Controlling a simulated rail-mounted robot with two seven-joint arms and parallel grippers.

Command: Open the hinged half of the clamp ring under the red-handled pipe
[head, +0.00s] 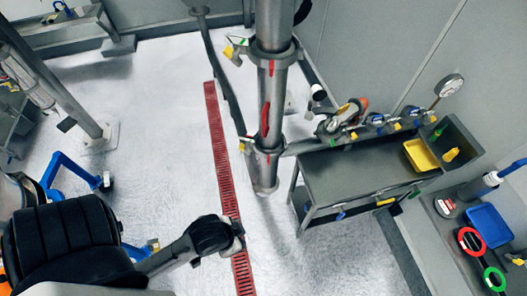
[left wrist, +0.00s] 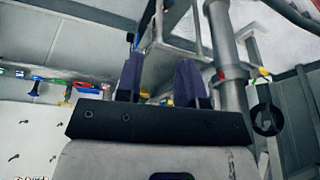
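The grey vertical pipe (head: 277,90) stands upper centre in the head view, with a long red handle (head: 265,118) on its side. A grey clamp ring (head: 268,148) circles it below the handle; I cannot make out its hinge or whether it is open. The pipe also shows in the left wrist view (left wrist: 222,40), with red marks near a collar, right of my fingers. My left gripper (left wrist: 158,80) is open and empty, its two dark fingers apart. In the head view its arm reaches in from lower left, ending short of the pipe; its fingers are not clear there. My right gripper is not in view.
A grey bench (head: 365,175) with a yellow tray (head: 420,154), valves and a gauge stands right of the pipe. A side table holds a blue tray (head: 489,226) and coloured rings. A red floor grate (head: 222,165) runs left of the pipe. The pale floor at left is mostly free.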

